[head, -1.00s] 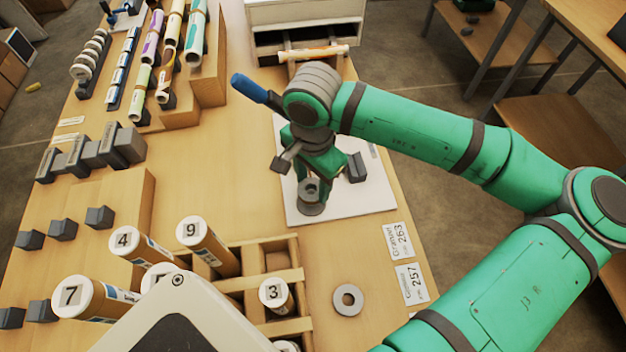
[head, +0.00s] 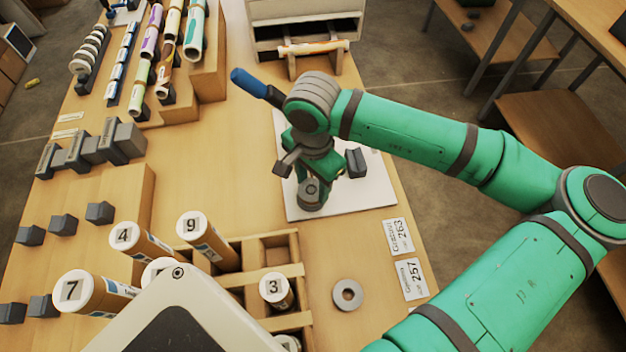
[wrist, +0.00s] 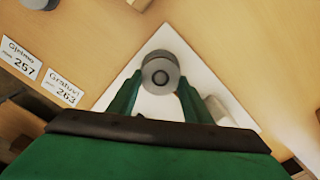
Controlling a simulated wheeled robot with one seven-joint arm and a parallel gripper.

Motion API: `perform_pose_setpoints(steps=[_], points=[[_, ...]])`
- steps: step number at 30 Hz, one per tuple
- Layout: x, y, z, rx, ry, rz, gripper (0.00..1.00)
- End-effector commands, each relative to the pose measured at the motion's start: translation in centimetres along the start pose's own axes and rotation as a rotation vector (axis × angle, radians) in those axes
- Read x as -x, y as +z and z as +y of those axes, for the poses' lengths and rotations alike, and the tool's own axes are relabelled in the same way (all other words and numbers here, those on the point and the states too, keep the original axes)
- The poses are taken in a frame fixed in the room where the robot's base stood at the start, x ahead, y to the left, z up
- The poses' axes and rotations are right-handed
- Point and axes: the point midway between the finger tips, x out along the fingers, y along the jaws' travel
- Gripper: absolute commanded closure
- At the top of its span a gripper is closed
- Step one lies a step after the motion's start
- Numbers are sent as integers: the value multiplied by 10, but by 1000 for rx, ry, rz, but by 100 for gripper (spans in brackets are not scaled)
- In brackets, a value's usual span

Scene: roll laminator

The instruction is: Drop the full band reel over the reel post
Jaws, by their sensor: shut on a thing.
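My gripper (wrist: 160,88) points down over the white board (wrist: 162,40). Its green fingers are shut on a grey round reel (wrist: 161,75) with a dark centre hole. In the head view the reel (head: 311,188) shows at the fingertips, just above or against a wider grey round base (head: 312,208) on the white board. The reel post itself is mostly hidden by the reel. I cannot tell whether the post is inside the hole. In the wrist view the reel looks roughly centred over the paler round base (wrist: 161,57).
A dark grey block (head: 356,164) stands on the board just right of the gripper. A blue handle (head: 249,84) sticks out behind my wrist.

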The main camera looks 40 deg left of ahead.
Motion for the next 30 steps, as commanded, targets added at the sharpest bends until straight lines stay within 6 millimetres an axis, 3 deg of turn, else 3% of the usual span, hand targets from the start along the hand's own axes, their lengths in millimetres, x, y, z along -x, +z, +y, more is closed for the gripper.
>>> perform_pose_setpoints(steps=[9,10,12,23,30], points=[[-2,0,0,0,1,0,78],[-2,0,0,0,1,0,50],[-2,0,0,0,1,0,34],[1,0,0,0,0,1,33],[34,-1,0,-1,0,5,33]])
